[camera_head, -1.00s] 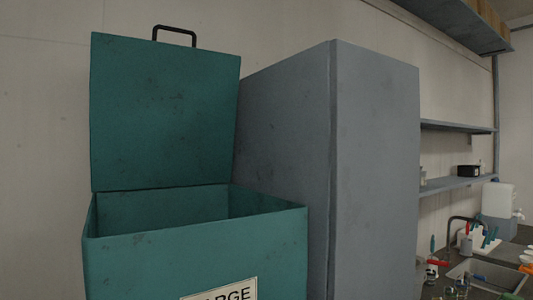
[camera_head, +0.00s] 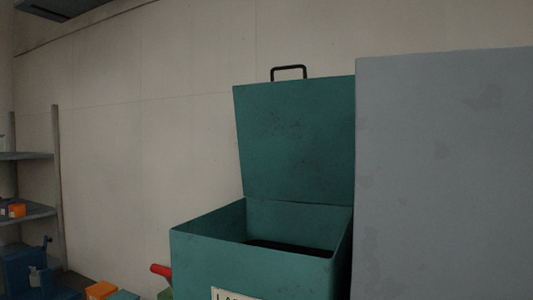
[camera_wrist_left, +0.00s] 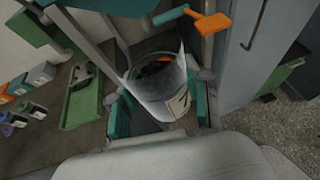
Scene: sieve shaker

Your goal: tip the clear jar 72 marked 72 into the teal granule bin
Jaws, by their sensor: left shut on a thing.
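The teal granule bin (camera_head: 262,256) stands in the lower middle of the head view. Its lid (camera_head: 297,140) is raised against the back, with a black handle on top. Its mouth is open and a dark area shows inside. In the left wrist view my left gripper (camera_wrist_left: 160,108) is shut on the clear jar 72 (camera_wrist_left: 155,92), a see-through jar with a pale label on which a 7 can be read. Dark and orange matter shows at its mouth; I cannot tell what is inside. Neither the jar nor my grippers show in the head view.
A tall grey cabinet (camera_head: 445,170) stands close on the bin's right. A red-handled thing (camera_head: 161,270) is left of the bin, and shelves (camera_head: 30,212) stand at far left. The left wrist view shows a bench (camera_wrist_left: 60,150) with a green tray (camera_wrist_left: 84,98) and several small boxes.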

